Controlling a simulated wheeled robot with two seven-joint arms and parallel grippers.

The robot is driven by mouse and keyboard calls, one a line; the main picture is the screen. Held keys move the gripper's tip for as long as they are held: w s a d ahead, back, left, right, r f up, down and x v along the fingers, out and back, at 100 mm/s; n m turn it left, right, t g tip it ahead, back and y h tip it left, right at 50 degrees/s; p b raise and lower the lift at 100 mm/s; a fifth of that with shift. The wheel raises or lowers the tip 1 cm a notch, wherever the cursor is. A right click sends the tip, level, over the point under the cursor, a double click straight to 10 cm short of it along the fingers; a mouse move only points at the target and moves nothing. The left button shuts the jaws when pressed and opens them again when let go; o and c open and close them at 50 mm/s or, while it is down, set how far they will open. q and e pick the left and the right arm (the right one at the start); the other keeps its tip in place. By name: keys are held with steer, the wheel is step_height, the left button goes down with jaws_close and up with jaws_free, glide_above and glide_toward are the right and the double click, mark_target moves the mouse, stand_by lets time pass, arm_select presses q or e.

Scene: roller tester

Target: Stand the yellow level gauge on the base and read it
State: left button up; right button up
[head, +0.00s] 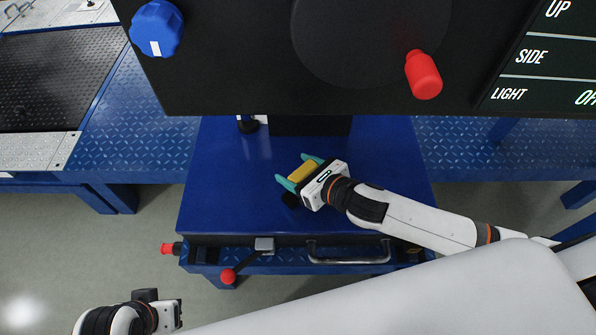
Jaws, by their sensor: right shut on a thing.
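The yellow level gauge (302,171) is a small yellow block over the blue base (230,200). My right gripper (296,173) is shut on it, with one teal finger on each side. From this high view I cannot tell whether the gauge touches the base or is held just above it. The gauge's near end is hidden by the gripper body, and no reading on it can be made out. My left gripper (165,312) is at the bottom left, off the base and over the floor. Its fingers are too unclear to tell their state.
A black panel with a blue knob (156,28), a red handle (424,75) and a screen (545,60) overhangs the back of the base. A drawer handle (348,252) and a red-knobbed lever (228,275) are at the front. The base's left part is clear.

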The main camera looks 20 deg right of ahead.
steer(key=shift+f, duration=0.1)
steer(key=o, duration=1.4)
